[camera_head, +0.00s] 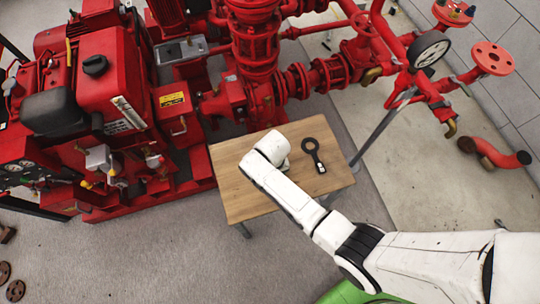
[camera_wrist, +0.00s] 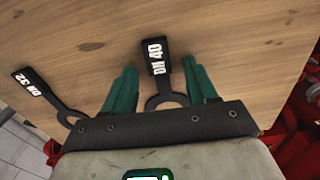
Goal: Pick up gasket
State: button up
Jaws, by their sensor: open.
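Two flat black gaskets with ring ends and labelled tabs lie on the wooden table. In the wrist view, the gasket marked DN 40 (camera_wrist: 155,55) sits between the two green fingers of my gripper (camera_wrist: 159,67). The fingers are apart, one on each side of its tab, and do not visibly grip it. Its ring is partly hidden by the gripper body. The gasket marked DN 32 (camera_wrist: 40,90) lies to the left, outside the fingers. In the head view one black gasket (camera_head: 314,156) shows right of my white wrist; its label is too small to read.
The wooden table (camera_head: 240,200) is small, with bare surface at its left and front. Red pump machinery (camera_head: 255,50) and pipes stand close behind it. A red engine unit (camera_head: 110,80) is at left. Grey floor (camera_head: 160,250) is open in front.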

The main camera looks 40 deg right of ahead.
grip_shut()
dwell(0.3)
